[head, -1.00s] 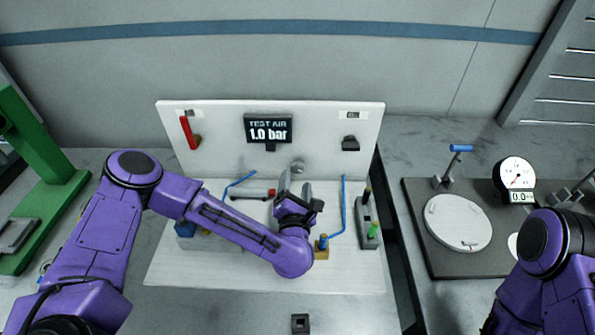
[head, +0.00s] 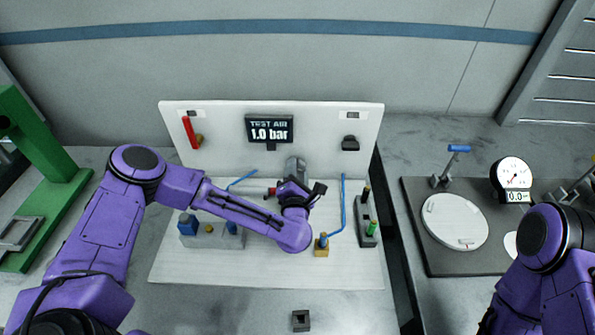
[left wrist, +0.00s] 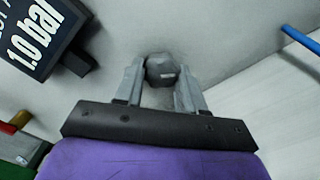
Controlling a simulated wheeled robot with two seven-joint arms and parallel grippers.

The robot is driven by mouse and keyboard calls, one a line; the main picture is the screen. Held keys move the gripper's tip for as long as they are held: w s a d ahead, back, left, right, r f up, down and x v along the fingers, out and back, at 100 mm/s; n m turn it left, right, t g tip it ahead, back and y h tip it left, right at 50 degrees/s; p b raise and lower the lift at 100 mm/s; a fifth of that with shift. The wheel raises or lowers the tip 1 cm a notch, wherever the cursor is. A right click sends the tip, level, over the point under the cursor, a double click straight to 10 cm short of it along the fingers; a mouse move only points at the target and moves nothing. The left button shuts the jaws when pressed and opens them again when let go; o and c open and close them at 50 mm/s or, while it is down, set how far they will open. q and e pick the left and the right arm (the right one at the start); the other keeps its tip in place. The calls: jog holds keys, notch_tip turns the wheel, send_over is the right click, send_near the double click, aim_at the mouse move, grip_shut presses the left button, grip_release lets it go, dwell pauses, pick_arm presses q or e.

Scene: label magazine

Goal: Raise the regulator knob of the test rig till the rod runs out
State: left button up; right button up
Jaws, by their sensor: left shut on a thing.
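The test rig is a white panel and base (head: 220,155) with a dark display (head: 269,129) reading "TEST AIR 1.0 bar". The grey regulator knob (left wrist: 161,69) is on the panel below the display, between the fingertips in the left wrist view. My left gripper (left wrist: 160,80) is shut on the knob; in the head view the gripper (head: 296,170) is partly hidden by my own wrist. The rod, red-ended, shows only in part (head: 270,191) behind my left arm. My right arm is at the lower right; its gripper is out of view.
A red lever (head: 190,132) is at the panel's upper left. A valve block with a green knob (head: 372,229) stands at the base's right. Blue hoses (head: 343,205) rise from the base. A small dark square block (head: 300,321) lies in front. A dial gauge (head: 515,174) stands on the right.

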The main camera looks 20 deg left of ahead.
pick_arm(q)
jog(key=shift+m, duration=0.8)
jog(key=o, duration=1.1)
jog(key=shift+c, duration=0.2)
jog(key=b+v, duration=0.3)
jog(key=v, duration=0.7)
jog(key=shift+b, duration=0.3)
jog(key=shift+s, duration=0.25)
